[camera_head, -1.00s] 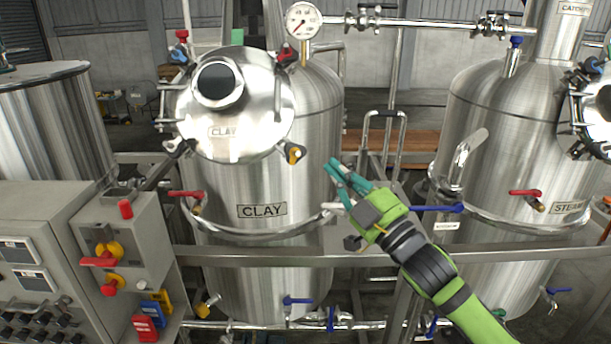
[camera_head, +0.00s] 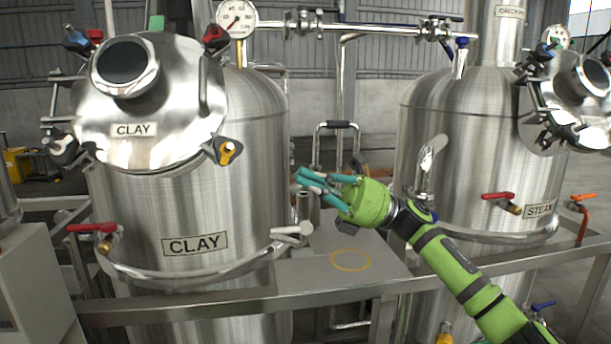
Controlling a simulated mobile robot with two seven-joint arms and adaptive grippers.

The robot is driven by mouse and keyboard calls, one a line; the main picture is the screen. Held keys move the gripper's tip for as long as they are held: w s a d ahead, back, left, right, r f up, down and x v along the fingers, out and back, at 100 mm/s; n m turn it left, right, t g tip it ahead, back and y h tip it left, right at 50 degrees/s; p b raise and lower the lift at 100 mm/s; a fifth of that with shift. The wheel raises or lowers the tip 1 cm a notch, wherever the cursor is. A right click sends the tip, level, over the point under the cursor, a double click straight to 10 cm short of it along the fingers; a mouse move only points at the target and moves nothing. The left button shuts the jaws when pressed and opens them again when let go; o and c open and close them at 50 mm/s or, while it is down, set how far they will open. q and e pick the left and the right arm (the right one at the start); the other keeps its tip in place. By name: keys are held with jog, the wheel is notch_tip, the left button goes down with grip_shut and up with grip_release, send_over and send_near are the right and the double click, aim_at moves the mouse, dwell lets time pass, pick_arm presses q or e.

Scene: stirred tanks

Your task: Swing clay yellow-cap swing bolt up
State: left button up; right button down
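The clay tank's round steel lid (camera_head: 150,130) is at the left, above the CLAY plate on the tank (camera_head: 195,245). The yellow-cap swing bolt (camera_head: 227,151) is at the lid's lower right edge, its dark knob and yellow cap pointing outward and down to the right. My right gripper (camera_head: 301,178) has teal fingers and is right of and slightly below this bolt, apart from it. Its fingers look parted, with nothing seen between them. My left gripper is not in view.
Other swing bolts ring the lid: blue (camera_head: 76,40), red (camera_head: 215,37), green (camera_head: 156,22) and white (camera_head: 62,148). A red-handled valve (camera_head: 92,228) and a pale-handled valve (camera_head: 292,231) stick out from the tank. The steam tank (camera_head: 470,150) stands at the right, above a steel rail.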

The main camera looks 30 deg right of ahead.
aim_at(233, 149)
pick_arm(q)
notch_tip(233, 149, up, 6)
jog(key=p, duration=0.5)
pick_arm(e)
jog(key=x, duration=1)
jog(key=shift+a, duration=0.15)
